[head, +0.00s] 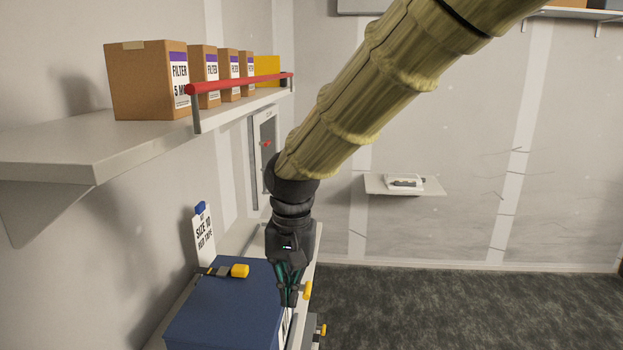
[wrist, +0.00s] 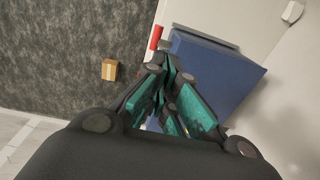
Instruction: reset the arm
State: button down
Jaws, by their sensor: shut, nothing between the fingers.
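My arm reaches down from the top right of the head view in a tan ribbed sleeve, with a black wrist at its lower end. My gripper (head: 288,298) points down beside the right side of a blue box (head: 222,308) on the bench. Its fingers are shut with nothing between them. In the wrist view, the dark and teal fingers of my gripper (wrist: 168,68) come together near the blue box (wrist: 222,62). Whether the fingers touch the box I cannot tell.
A shelf (head: 60,150) with a red rail (head: 240,84) holds several filter cartons (head: 150,82) on the left. A yellow-ended handle (head: 240,271) lies at the blue box's far edge. A small carton (wrist: 109,70) sits on the dark floor. Floor at right is clear.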

jog(key=s+d+f+y+b, duration=0.15)
jog(key=d+f, duration=0.25)
jog(key=f, duration=0.8)
jog(key=s+d+f, duration=0.2)
jog(key=d+f, duration=0.1)
jog(key=f, duration=0.9)
jog(key=s+d+f+b, duration=0.1)
jog(key=d+f, duration=0.3)
jog(key=f, duration=0.8)
jog(key=s+d+f+h+b, duration=0.1)
jog(key=s+d+f, duration=0.7)
jog(key=s+f, duration=0.2)
jog(key=s+d+f+h+b, duration=0.1)
jog(key=s+d+f, duration=0.6)
jog(key=s+f, duration=0.3)
jog(key=s, duration=0.3)
jog(key=shift+s+d+f+n, duration=0.2)
jog(key=shift+d+f+n, duration=0.15)
jog(key=shift+f+n, duration=0.05)
